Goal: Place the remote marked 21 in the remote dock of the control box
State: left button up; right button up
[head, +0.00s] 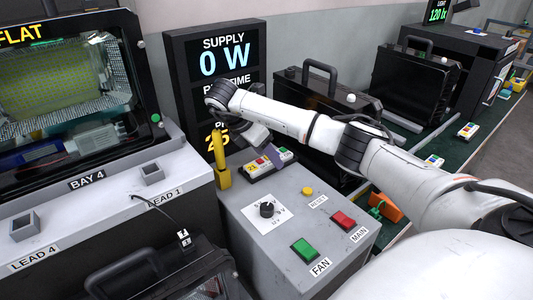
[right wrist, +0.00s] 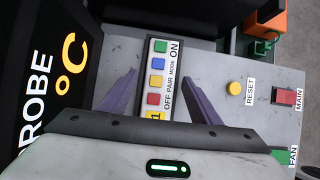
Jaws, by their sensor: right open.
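The remote marked 21 (head: 262,168) is a white strip with coloured buttons on the back of the grey control box (head: 290,222). In the right wrist view the remote (right wrist: 157,80) has a dark border around it, which looks like the remote dock (right wrist: 147,68); how deep it sits I cannot tell. Its label is partly hidden there. My right gripper (right wrist: 161,79) is open, with one purple finger on each side of the remote, apart from it. In the head view the right gripper (head: 271,155) is just above the remote. My left gripper is not in view.
The box carries a knob (head: 267,209), a yellow RESET button (head: 308,191), a red MAIN switch (head: 343,219) and a green FAN switch (head: 304,249). A yellow upright piece (head: 221,160) stands left of the remote. The supply display (head: 215,75) rises behind. Other remotes (head: 467,131) lie at right.

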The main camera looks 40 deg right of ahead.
aim_at(260, 162)
pick_arm(q)
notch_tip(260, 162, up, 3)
jog(key=p, duration=0.3)
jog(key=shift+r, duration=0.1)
pick_arm(e)
jog(key=v, duration=0.5)
jog(key=shift+d+r, duration=0.1)
jog(key=shift+d, duration=0.1)
pick_arm(q)
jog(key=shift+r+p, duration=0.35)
jog(key=shift+p, duration=0.05)
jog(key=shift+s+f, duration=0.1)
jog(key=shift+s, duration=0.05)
pick_arm(e)
jog(key=v, duration=0.7)
jog(key=shift+a, duration=0.2)
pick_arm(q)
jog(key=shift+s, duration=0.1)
